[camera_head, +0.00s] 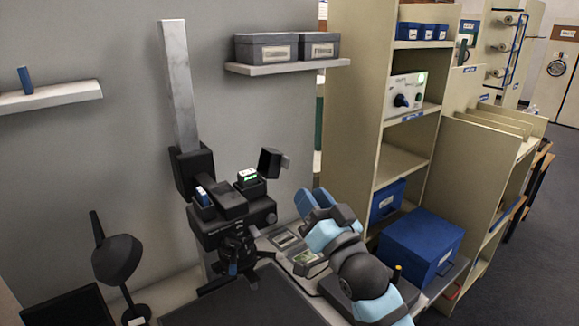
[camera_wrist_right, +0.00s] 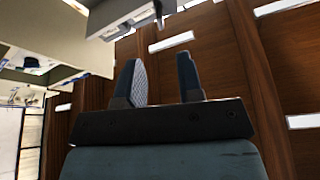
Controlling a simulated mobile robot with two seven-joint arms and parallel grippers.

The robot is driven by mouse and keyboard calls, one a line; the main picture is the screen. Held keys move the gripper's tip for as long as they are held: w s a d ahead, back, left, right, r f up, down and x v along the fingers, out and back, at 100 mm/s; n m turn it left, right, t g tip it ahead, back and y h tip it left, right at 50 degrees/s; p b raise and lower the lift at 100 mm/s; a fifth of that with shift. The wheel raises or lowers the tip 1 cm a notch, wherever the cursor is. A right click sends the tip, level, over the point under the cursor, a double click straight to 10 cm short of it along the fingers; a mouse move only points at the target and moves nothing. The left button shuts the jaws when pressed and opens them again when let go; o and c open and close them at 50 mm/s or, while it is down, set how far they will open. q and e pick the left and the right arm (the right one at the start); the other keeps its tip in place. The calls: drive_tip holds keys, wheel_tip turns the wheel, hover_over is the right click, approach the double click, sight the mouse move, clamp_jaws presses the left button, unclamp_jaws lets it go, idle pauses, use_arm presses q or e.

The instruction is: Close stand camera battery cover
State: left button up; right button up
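The black stand camera (camera_head: 232,213) is mounted at the foot of a pale upright column, left of centre in the head view. A compartment on its top right holds a battery (camera_head: 247,176) with a white and green top. The dark battery cover (camera_head: 270,162) stands raised beside this compartment, so it is open. My right gripper (camera_head: 313,200) is to the right of the camera and cover, apart from both. In the right wrist view its two fingers (camera_wrist_right: 162,82) are spread with nothing between them. My left gripper is not in view.
A blue item (camera_head: 204,196) sits in the camera's left top slot. Small devices (camera_head: 308,262) lie on the bench below my right gripper. A large blue box (camera_head: 421,245) and shelving (camera_head: 355,110) stand to the right. A black lamp (camera_head: 117,258) stands at left.

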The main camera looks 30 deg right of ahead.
sight(289, 164)
drive_tip(key=x, duration=0.9)
clamp_jaws()
